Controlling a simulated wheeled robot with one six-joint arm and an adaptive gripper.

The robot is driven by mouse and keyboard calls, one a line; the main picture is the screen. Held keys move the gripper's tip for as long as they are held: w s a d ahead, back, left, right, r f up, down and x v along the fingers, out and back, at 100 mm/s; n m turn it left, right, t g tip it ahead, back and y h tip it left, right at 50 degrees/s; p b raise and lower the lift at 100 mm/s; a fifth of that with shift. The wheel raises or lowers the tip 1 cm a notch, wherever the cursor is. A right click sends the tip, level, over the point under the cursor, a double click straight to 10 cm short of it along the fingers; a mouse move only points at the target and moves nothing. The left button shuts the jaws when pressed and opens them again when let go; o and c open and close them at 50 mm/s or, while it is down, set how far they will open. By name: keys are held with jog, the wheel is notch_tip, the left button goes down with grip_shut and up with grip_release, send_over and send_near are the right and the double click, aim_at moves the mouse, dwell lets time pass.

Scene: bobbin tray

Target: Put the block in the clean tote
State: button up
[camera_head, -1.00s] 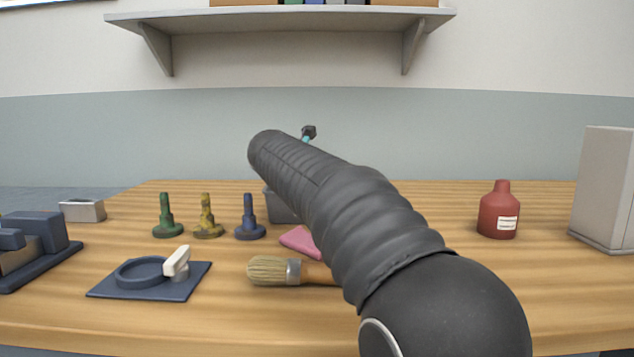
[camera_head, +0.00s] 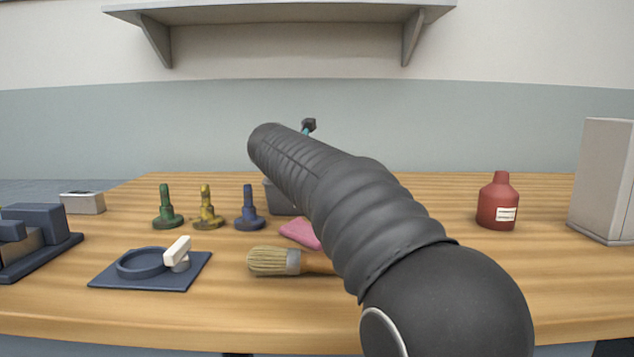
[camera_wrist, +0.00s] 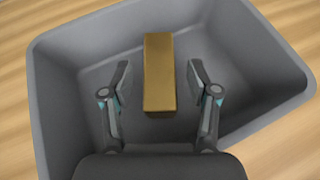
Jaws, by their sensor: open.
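In the wrist view a yellow-brown block (camera_wrist: 159,75) lies inside a grey tote (camera_wrist: 52,110). My gripper (camera_wrist: 158,80) is open, with one finger on each side of the block and a gap visible on both sides. The fingers are inside the tote's outline in that view; their height above its floor cannot be told. In the head view only a corner of a grey tote (camera_head: 277,197) shows behind my arm. The block and most of my gripper are hidden there.
Green (camera_head: 167,209), yellow (camera_head: 206,210) and blue (camera_head: 249,210) bobbin-like pieces stand left of the tote. A pink cloth (camera_head: 299,233) and a brush (camera_head: 273,261) lie nearer. A red bottle (camera_head: 497,203) and a grey box (camera_head: 603,180) stand at right.

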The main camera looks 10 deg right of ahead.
jog(key=shift+f, duration=0.35)
jog(key=shift+r, duration=0.3)
jog(key=v, duration=1.2)
jog(key=shift+r+p, duration=0.2)
jog(key=shift+p, duration=0.2)
